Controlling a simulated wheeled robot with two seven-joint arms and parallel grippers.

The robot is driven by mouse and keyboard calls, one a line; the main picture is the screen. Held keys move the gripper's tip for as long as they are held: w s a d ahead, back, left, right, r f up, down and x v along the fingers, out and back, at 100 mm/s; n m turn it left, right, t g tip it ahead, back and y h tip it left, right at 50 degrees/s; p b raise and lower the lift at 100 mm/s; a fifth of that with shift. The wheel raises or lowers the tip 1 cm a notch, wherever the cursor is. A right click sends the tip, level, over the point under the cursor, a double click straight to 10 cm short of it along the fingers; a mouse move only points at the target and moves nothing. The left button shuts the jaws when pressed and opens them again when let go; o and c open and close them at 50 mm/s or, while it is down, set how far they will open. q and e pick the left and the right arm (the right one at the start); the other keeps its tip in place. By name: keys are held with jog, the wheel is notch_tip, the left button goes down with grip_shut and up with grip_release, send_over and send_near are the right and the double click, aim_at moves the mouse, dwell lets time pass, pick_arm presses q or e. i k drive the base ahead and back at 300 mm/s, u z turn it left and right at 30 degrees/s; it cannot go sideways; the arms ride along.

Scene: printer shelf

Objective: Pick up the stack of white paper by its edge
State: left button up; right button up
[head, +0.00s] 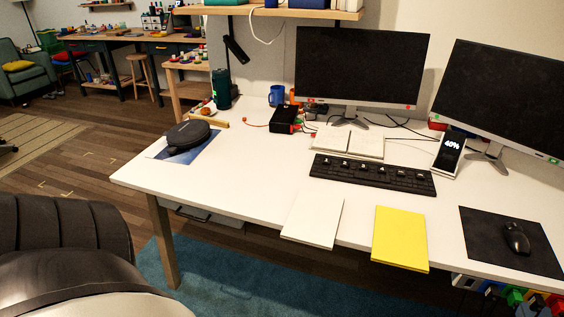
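A stack of white paper (313,221) lies flat on the white desk (240,170), left of a yellow pad or sheet stack. Its near end sticks out a little past the desk's front edge. Nothing is touching it from above. Neither of my grippers shows in the head view, so I cannot see how they stand relative to the paper.
A yellow pad (401,237) also overhangs the edge. A black keyboard (372,175), an open notebook (348,142) and two monitors (361,68) stand behind. A mouse (516,238) sits on a dark mat at right. The desk left of the paper is clear.

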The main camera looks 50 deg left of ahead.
aim_at(313, 219)
jog(key=k, duration=0.4)
jog(key=u, duration=1.45)
jog(key=i, duration=0.5)
jog(key=u, duration=0.05)
